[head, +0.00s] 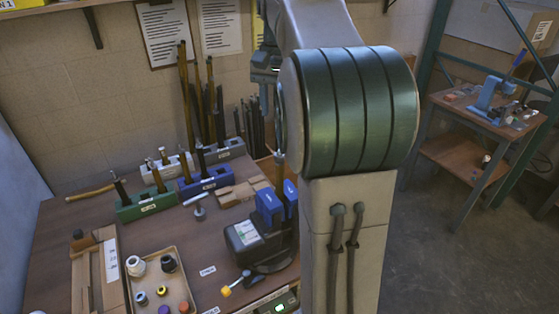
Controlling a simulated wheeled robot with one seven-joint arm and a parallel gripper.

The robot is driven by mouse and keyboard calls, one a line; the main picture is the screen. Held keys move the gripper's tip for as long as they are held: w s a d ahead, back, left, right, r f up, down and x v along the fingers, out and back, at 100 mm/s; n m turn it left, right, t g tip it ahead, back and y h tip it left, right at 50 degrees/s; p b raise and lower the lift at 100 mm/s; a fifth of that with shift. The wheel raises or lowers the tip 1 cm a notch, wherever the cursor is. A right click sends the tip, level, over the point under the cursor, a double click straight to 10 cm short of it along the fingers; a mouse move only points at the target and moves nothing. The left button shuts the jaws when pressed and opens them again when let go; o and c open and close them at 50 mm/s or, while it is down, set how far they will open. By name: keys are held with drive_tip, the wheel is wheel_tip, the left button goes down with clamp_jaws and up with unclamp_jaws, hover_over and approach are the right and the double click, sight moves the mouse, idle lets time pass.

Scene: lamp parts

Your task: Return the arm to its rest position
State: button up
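My arm, with its large green ribbed joint (358,110) and pale link (345,235), fills the middle of the head view and stands in front of the bench's right end. A dark grey part that looks like my gripper (264,76) shows at the left edge of the arm, above the bench and close to the back wall.
A black fixture with blue jaws (270,205) stands on the bench (75,215) beside my arm. A tray (182,268) holds several small lamp parts. Green, blue and white racks (148,204) with tools stand behind. A side table (470,150) is at the right, past open floor.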

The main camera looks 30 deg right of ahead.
drive_tip(key=s+a+f+n+t, duration=0.1)
drive_tip(key=s+a+f+n, duration=0.3)
drive_tip(key=s+a+f, duration=0.3)
drive_tip(key=s+a+f+n+t, duration=0.2)
drive_tip(key=s+a+f+n, duration=0.2)
drive_tip(key=s, duration=0.8)
wheel_tip(320, 180, down, 3)
drive_tip(key=a, duration=0.2)
drive_tip(key=shift+a+n+t, duration=0.3)
drive_tip(key=shift+a+n, duration=0.1)
